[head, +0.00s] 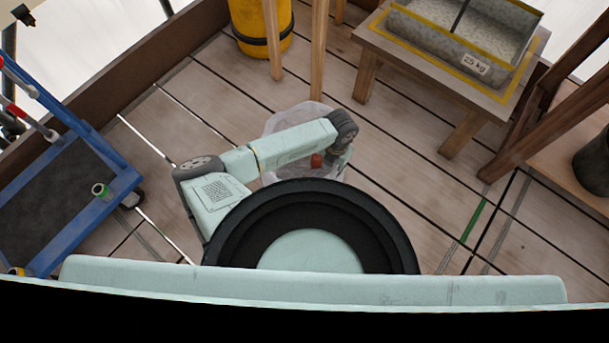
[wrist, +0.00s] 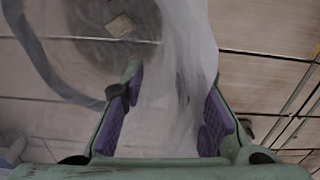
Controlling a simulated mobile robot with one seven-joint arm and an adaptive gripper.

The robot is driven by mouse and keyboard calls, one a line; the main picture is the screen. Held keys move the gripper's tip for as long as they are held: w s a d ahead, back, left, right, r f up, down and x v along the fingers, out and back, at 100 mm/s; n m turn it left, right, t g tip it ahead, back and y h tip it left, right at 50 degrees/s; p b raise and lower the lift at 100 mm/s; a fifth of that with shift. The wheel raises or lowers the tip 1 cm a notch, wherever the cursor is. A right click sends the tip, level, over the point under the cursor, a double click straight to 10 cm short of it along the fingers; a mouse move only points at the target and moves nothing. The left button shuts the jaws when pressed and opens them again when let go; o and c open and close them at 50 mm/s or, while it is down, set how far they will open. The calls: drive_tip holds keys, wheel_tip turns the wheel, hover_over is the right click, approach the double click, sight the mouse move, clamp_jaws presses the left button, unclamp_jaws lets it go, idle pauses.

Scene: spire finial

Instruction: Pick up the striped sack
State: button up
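No sack with clear stripes can be made out in either view. A pale, see-through bag-like thing (head: 285,122) stands on the plank floor, partly hidden behind my arm in the head view. In the wrist view, see-through whitish material (wrist: 190,35) hangs close in front of and between the purple-padded fingers of my gripper (wrist: 172,95). The fingers are wide apart, and I cannot tell whether they touch the material. A round dark patch with a small tan square shows through it at upper left. In the head view my gripper is mostly hidden behind my arm.
A blue cart (head: 95,215) with a dark deck stands at left. A yellow cylinder (head: 262,25) stands at the back near wooden posts (head: 318,50). A wooden bench (head: 440,75) at upper right bears a grey tray (head: 440,37) marked 25 kg. Planks between are clear.

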clamp_jaws()
idle(0.4)
idle(0.8)
